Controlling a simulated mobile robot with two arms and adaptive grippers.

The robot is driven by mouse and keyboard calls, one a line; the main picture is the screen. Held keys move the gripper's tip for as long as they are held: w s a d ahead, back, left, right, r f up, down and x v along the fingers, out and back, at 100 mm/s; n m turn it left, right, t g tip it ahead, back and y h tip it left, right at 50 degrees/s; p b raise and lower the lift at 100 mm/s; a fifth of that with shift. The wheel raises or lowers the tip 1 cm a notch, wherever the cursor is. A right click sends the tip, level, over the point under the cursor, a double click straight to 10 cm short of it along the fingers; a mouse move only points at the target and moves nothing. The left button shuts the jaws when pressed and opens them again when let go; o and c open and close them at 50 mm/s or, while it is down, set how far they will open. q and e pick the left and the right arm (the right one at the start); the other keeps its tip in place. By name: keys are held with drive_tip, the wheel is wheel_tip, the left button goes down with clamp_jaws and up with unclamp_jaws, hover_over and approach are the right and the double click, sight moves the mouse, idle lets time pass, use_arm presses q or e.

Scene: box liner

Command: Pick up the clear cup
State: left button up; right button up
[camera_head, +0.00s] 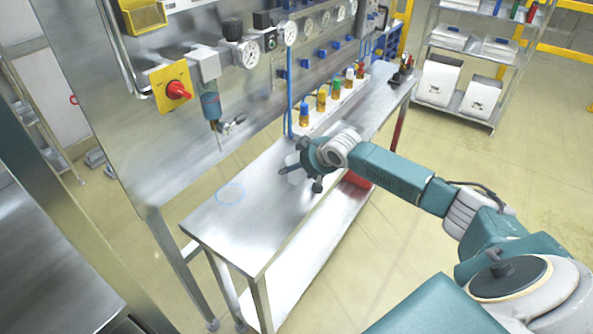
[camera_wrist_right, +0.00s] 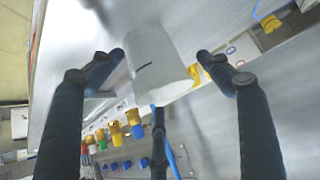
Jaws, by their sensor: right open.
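The cup (camera_wrist_right: 160,65) shows in the right wrist view as a pale, translucent cup with a short dark line on its side. It lies between the spread fingers of my right gripper (camera_wrist_right: 160,60), with visible gaps at both sides, so it is not gripped. In the head view my right gripper (camera_head: 312,165) is open, low over the metal bench (camera_head: 255,225). My left gripper is not in view.
A faint blue ring (camera_head: 230,193) marks the bare left part of the bench. A shelf rack (camera_head: 470,60) stands at the far right.

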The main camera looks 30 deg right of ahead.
drive_tip(key=c, duration=0.7)
